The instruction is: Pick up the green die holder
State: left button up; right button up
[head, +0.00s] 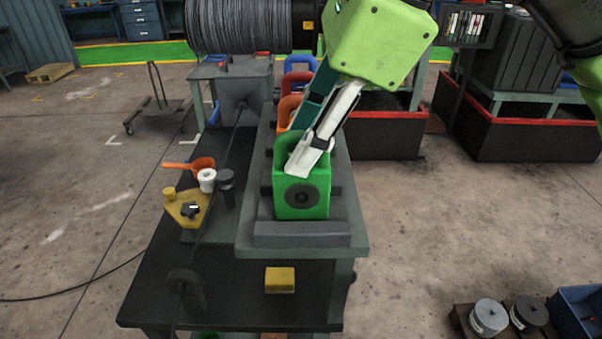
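The green die holder (302,199) stands upright at the near end of a dark rack on the bench. It is a block with a round dark die in its front face and a loop handle on top. My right gripper (306,157) reaches down to that handle from the upper right. Its pale finger lies across the front of the loop and overlaps it in the picture. The other finger is mostly hidden behind, so I cannot tell whether the fingers are closed on the handle. My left gripper is out of view.
Orange (287,111) and blue (299,63) holders stand behind the green one on the rack. A yellow plate (187,208) with small parts and an orange funnel-like piece (197,164) lie to the left. A wire drum (238,26) is at the back.

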jog(key=shift+s+d, duration=0.1)
grip_shut()
jog(key=shift+r, duration=0.15)
